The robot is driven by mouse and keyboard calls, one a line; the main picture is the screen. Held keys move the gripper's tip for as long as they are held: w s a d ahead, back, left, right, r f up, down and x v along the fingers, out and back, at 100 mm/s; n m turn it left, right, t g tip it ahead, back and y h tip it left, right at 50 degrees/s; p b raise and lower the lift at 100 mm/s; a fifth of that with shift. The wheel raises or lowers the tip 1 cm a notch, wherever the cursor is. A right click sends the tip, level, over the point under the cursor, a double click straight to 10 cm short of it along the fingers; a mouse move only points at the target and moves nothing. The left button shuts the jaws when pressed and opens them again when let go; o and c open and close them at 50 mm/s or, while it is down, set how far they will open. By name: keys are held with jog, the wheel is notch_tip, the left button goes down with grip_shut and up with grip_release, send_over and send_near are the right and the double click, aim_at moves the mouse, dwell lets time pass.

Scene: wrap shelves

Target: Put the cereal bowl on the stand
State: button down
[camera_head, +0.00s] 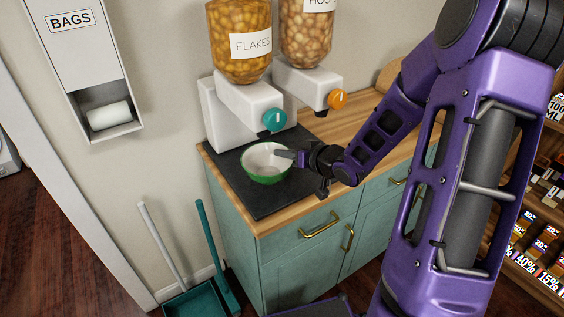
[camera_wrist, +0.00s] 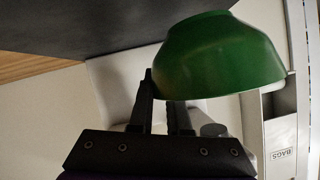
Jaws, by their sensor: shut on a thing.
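The cereal bowl (camera_head: 265,176) is green outside and white inside, upright and looking empty. It is over the dark flat slab (camera_head: 263,202) on the counter, in front of the dispensers. My gripper (camera_head: 296,157) comes from the right and is shut on the bowl's right rim. In the wrist view, the green bowl (camera_wrist: 222,58) is at my gripper's fingertips (camera_wrist: 168,92), its base towards the dark slab (camera_wrist: 100,22). I cannot tell whether the base touches the slab. Nothing in view is clearly marked as the stand; the slab lies beneath the dispensers.
A FLAKES dispenser (camera_head: 240,95) with a teal knob stands just behind the bowl. A second dispenser (camera_head: 308,85) with an orange knob is to its right. A BAGS holder (camera_head: 85,60) hangs on the wall. A teal dustpan (camera_head: 195,302) is on the floor. Stocked shelves (camera_head: 535,220) are at right.

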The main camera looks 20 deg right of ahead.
aim_at(282, 161)
jog(key=shift+w+a, duration=0.25)
jog(key=shift+w, duration=0.15)
jog(key=shift+w+f+b, duration=0.2)
jog(key=shift+f+b, duration=0.4)
jog(key=shift+f, duration=1.1)
jog(key=shift+f, duration=0.15)
jog(key=c, duration=0.9)
grip_release()
jog(key=shift+o, duration=0.2)
